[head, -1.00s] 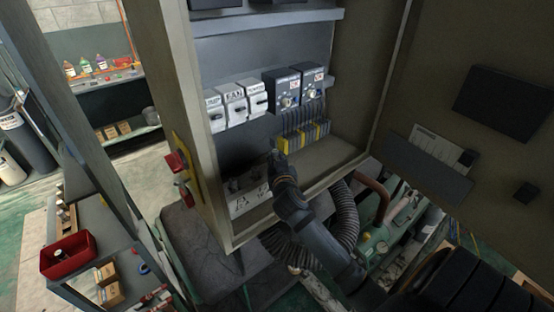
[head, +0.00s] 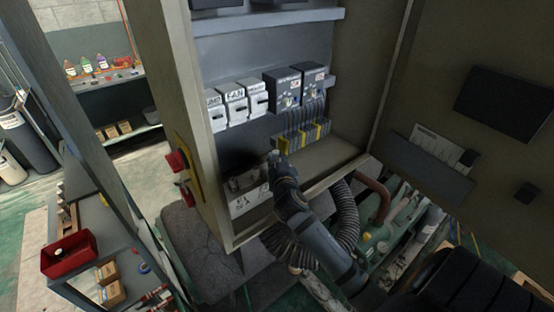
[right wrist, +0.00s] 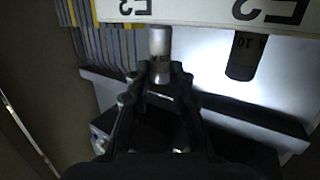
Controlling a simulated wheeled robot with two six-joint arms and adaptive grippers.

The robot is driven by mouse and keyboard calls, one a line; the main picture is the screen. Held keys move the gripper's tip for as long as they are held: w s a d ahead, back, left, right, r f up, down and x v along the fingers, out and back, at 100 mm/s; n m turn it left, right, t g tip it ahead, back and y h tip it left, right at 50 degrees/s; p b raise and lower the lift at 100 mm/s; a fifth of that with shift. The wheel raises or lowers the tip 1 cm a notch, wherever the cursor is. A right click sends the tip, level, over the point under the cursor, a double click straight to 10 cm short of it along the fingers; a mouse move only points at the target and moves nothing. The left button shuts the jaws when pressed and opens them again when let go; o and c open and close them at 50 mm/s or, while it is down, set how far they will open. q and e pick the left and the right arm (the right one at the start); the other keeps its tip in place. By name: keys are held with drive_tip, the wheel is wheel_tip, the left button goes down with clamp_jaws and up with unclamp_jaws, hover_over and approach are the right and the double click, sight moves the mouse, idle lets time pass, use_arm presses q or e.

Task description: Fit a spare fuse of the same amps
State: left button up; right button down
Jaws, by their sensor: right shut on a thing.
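My right gripper (head: 276,163) reaches into the open cabinet, just above the white fuse block (head: 250,198) at the bottom left inside. In the right wrist view my right gripper (right wrist: 160,76) is shut on a small pale fuse (right wrist: 160,45) with a metallic lower part. The fuse's far end meets the edge of the white labelled strip (right wrist: 200,12); whether it is seated cannot be told. A dark cylindrical fuse (right wrist: 246,57) with faint printing, perhaps a 10, stands to its right. The labels appear upside down. My left gripper is not in view.
White breakers (head: 235,103) and blue-grey relay units (head: 289,87) sit on the rail above, with grey and yellow terminals (head: 303,133) below. The cabinet door (head: 440,100) stands open at right. A red bin (head: 69,253) is on the bench at left.

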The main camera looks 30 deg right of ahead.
drive_tip(key=shift+f+b, duration=0.95)
drive_tip(key=shift+f, duration=0.15)
drive_tip(key=c, duration=1.1)
unclamp_jaws()
drive_tip(key=v, duration=1.2)
